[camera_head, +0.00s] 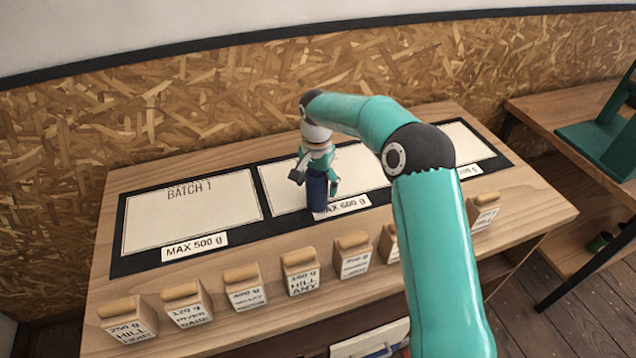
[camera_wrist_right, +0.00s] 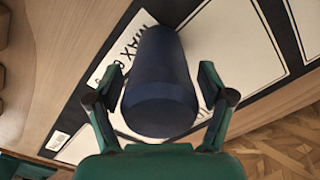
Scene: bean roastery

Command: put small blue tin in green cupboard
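The small blue tin (camera_head: 317,191) stands upright at the front edge of the middle panel, beside its MAX 600 g label. In the wrist view the dark blue tin (camera_wrist_right: 160,85) sits between the two fingers. My right gripper (camera_head: 315,178) points down over the tin. In the wrist view its fingers (camera_wrist_right: 160,88) are spread on either side of the tin, with narrow gaps visible. No green cupboard is clearly recognisable; a teal-green object (camera_head: 600,145) at the right edge is only partly visible. My left gripper is out of view.
The table's dark mat (camera_head: 133,264) has several pale panels; the left one is bare. A row of labelled sample blocks (camera_head: 301,272) lines the front edge. A chipboard wall (camera_head: 190,110) stands behind. A lower wooden bench (camera_head: 560,110) is at right.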

